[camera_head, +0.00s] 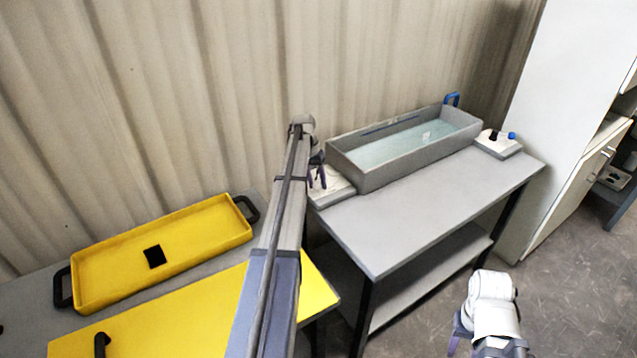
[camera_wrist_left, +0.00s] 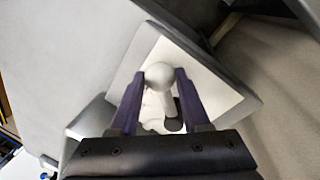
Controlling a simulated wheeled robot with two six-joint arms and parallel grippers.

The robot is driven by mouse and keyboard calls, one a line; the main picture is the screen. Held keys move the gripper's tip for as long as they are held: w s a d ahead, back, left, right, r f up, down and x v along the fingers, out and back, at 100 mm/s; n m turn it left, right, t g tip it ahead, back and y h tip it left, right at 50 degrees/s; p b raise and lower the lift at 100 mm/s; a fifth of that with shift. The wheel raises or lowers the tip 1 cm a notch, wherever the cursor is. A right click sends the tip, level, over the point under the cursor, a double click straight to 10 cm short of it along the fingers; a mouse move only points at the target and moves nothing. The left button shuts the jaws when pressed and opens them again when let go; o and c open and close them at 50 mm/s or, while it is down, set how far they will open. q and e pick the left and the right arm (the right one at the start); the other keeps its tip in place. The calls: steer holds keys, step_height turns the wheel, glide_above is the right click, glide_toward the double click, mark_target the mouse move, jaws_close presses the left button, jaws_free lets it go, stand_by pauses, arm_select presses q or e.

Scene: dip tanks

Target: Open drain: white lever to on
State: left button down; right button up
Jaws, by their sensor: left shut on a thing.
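The white lever (camera_wrist_left: 160,78) with a round knob stands on a pale square plate (camera_wrist_left: 215,95) in the left wrist view. My left gripper (camera_wrist_left: 160,80) is shut on the lever's knob, with one purple finger on each side. In the head view my left gripper (camera_head: 317,178) is at the plate (camera_head: 334,190) by the left end of the grey tank (camera_head: 375,178); the lever is hard to make out there. My right gripper (camera_head: 458,335) is at the lower right, mostly cut off by the frame, away from the tables.
The tank holds clear liquid and stands on a grey table (camera_head: 395,237). A yellow tray (camera_head: 105,263) with black handles lies at left. A white cabinet (camera_head: 560,110) stands at right.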

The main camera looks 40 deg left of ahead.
arm_select(q)
steer(key=shift+a, duration=0.1)
stand_by(0.3)
steer(key=c, duration=0.7)
jaws_free()
steer(key=r+p, duration=0.2)
steer(key=a+r+p, duration=0.1)
steer(key=r+p, duration=0.4)
steer(key=shift+s+a+r+p, duration=0.25)
steer(key=shift+r+p, duration=0.1)
